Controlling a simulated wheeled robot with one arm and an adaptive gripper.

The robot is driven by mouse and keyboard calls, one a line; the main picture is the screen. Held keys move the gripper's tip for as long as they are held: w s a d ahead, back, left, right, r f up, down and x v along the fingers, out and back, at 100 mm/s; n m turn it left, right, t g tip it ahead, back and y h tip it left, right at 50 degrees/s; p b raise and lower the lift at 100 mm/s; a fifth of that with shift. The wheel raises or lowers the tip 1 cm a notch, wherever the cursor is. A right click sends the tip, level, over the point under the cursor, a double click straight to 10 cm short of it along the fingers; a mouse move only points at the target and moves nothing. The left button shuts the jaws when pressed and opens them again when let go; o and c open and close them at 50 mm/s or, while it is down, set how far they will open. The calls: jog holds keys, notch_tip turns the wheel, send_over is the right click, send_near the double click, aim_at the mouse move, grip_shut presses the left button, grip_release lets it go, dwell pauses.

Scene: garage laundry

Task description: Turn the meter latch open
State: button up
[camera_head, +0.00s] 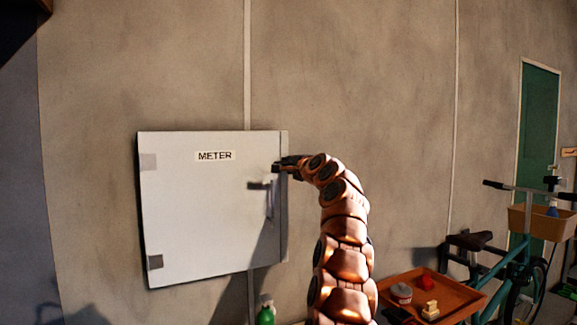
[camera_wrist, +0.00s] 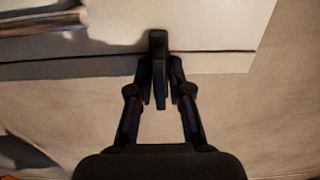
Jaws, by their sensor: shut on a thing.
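The white meter box (camera_head: 205,225) with its METER label (camera_head: 215,156) is mounted on the wall, its door looking closed. The dark meter latch (camera_wrist: 158,45) is a short bar at the box's edge in the wrist view, running down between my fingers. My gripper (camera_wrist: 161,92) is shut on it, one finger on each side. In the head view my gripper (camera_head: 283,166) reaches in from the right to the upper right edge of the box, and its fingers mostly hide the latch there. A grey upright handle (camera_head: 270,203) sits on the door just below.
An orange tray (camera_head: 455,295) with small items and a teal bicycle (camera_head: 490,280) stand at the lower right. A green bottle (camera_head: 265,316) is below the box. A green door (camera_head: 538,120) is at the far right. The wall around the box is bare.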

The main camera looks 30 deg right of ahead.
jog(key=shift+n, duration=0.3)
grip_shut()
jog(key=n, duration=0.4)
jog(key=shift+b, duration=0.3)
jog(key=shift+f+n, duration=0.15)
jog(key=shift+n, duration=1.85)
jog(key=n, duration=0.4)
jog(key=shift+n, duration=0.3)
jog(key=shift+n+p, duration=0.35)
jog(key=shift+n, duration=1.95)
jog(key=o, duration=0.7)
grip_release()
jog(key=shift+c, duration=0.2)
